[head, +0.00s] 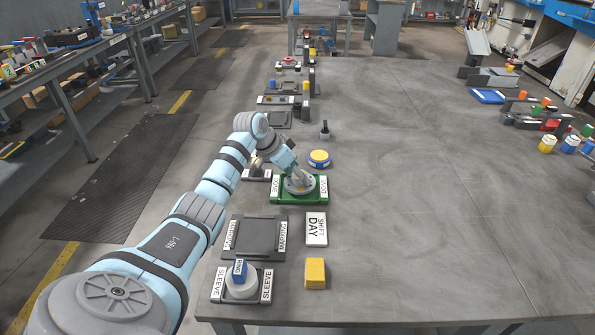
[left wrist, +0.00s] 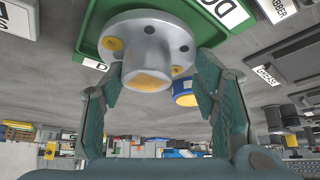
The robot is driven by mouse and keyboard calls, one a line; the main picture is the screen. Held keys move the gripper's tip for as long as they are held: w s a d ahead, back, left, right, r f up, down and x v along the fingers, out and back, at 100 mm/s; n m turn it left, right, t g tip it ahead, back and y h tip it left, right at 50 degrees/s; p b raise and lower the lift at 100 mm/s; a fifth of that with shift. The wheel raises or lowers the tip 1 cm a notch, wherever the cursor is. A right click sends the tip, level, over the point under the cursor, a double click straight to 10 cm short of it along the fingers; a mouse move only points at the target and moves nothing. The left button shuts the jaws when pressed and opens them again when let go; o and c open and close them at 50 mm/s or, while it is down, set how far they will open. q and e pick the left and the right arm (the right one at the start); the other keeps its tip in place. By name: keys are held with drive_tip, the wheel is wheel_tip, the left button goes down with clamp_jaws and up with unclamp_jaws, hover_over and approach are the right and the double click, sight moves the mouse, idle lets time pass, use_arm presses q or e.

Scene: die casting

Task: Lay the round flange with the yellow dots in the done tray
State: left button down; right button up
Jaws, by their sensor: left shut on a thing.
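The round grey flange (head: 300,187) has a raised hub and yellow dots; it shows large in the left wrist view (left wrist: 178,28). It is at the green done tray (head: 285,201), over its floor and within its rim. Whether it touches the tray floor cannot be told. The tray's green rim also shows in the left wrist view (left wrist: 88,40). My left gripper (head: 297,177) comes down from above, its fingers on either side of the hub, shut on the flange. The fingers hide part of the flange in the head view. My right gripper is not in view.
A yellow-topped blue round piece (head: 319,158) stands just behind the tray. A dark marking tray (head: 255,236), a shift-day card (head: 316,228), a yellow block (head: 315,273) and a sleeve tray (head: 232,297) lie nearer.

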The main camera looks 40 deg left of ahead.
use_arm(q)
drive_tip(key=shift+f, duration=0.7)
idle(0.8)
drive_tip(key=c, duration=0.5)
unclamp_jaws()
drive_tip(key=o, duration=0.3)
drive_tip(key=shift+s, duration=0.1)
wheel_tip(320, 180, up, 8)
drive_tip(key=p, duration=1)
drive_tip(key=shift+r, duration=0.1)
